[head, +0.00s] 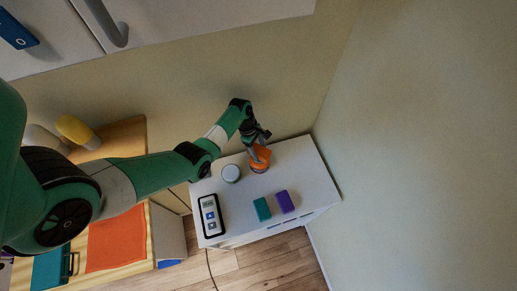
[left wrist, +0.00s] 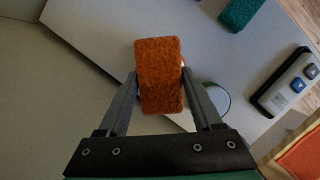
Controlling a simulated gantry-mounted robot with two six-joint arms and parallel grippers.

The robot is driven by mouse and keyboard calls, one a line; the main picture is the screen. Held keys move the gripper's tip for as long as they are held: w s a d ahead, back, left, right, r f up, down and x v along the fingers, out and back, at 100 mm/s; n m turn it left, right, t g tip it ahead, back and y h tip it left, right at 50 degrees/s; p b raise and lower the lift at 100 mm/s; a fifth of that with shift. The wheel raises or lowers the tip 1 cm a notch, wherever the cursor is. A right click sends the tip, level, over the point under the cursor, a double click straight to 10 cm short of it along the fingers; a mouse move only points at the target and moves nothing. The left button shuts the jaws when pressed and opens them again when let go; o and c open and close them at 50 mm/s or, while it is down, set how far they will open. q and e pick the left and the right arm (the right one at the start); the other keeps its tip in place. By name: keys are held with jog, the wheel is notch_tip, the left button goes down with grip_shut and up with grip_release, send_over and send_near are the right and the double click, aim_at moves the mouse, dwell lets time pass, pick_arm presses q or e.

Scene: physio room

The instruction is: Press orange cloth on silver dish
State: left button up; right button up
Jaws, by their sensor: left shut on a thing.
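The orange cloth (head: 263,152) is a thick, rough block. My left gripper (head: 256,147) is shut on it, one finger on each long side, and the cloth also shows between the fingers in the left wrist view (left wrist: 159,76). Whether cloth and dish touch is unclear. My right gripper is out of view.
A round pale disc (head: 231,173) stands left of the dish on the white cabinet top (head: 300,160). A handheld device (head: 210,215), a teal block (head: 262,209) and a purple block (head: 285,201) lie nearer its front. A wall closes the right side.

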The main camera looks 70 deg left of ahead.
aim_at(262, 151)
pick_arm(q)
jog(key=shift+f+b, duration=0.7)
jog(key=shift+f, duration=0.15)
dwell(0.6)
jog(key=shift+f, duration=0.1)
dwell(0.9)
notch_tip(262, 151, up, 7)
jog(key=p, duration=0.7)
jog(key=shift+p, duration=0.3)
